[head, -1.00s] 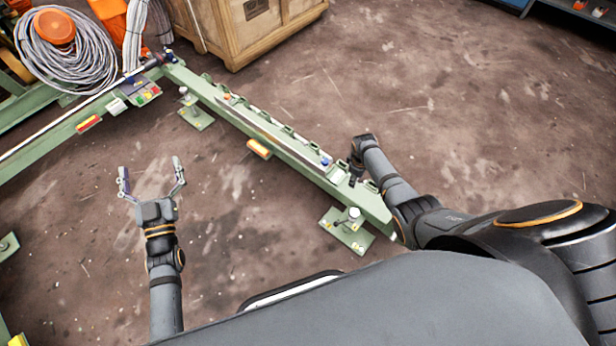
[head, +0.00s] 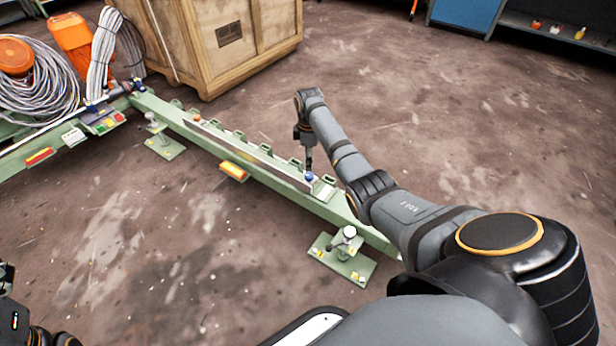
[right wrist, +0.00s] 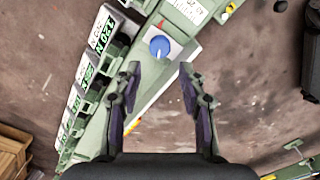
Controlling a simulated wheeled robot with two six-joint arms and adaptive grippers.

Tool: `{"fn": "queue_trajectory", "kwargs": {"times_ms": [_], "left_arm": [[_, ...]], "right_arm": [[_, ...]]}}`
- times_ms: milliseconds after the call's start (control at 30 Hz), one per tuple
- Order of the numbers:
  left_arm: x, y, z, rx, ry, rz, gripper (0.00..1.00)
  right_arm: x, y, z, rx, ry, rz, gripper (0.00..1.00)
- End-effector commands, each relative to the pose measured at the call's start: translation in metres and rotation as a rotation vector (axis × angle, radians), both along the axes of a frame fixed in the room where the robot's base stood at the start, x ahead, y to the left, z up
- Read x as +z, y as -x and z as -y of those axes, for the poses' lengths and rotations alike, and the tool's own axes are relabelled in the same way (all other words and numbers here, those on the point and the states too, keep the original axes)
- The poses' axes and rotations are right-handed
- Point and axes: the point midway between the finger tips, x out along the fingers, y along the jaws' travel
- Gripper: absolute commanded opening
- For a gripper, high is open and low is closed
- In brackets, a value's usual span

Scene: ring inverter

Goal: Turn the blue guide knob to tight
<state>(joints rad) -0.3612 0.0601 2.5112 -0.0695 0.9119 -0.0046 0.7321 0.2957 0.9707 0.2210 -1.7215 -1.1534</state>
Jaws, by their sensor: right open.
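The blue guide knob (head: 309,177) sits on the green rail, near its right end. In the right wrist view the knob (right wrist: 159,47) is round and blue, on a white plate with a red mark beside it. My right gripper (right wrist: 159,67) is open, with one finger on each side of the knob's line and the knob just beyond the fingertips. I see no contact. In the head view my right gripper (head: 308,165) hangs over the rail by the knob, its fingers small and partly hidden. Part of my left arm shows at the lower left edge; its fingers are out of view.
The green rail (head: 215,142) carries several brackets and an orange block (head: 233,171). A levelling foot (head: 342,256) stands at its near end. A wooden crate (head: 215,45) and a coiled cable (head: 45,85) are at the back left.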

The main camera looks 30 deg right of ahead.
Motion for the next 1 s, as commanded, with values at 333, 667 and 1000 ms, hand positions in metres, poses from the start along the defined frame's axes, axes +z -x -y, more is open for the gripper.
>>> {"fn": "queue_trajectory", "kwargs": {"times_ms": [333, 667, 1000], "left_arm": [[-0.053, -0.003, 0.005, 0.018, -0.026, -0.013, 0.99], [-0.052, -0.004, 0.006, 0.019, -0.029, -0.015, 0.99], [-0.052, -0.004, 0.006, 0.02, -0.029, -0.015, 0.99]], "right_arm": [[-0.074, 0.0, 0.0, 0.0, 0.0, 0.0, 0.41], [-0.075, 0.0, 0.0, 0.0, 0.001, 0.001, 0.36], [-0.075, 0.0, 0.0, -0.001, 0.0, 0.0, 0.0]]}}
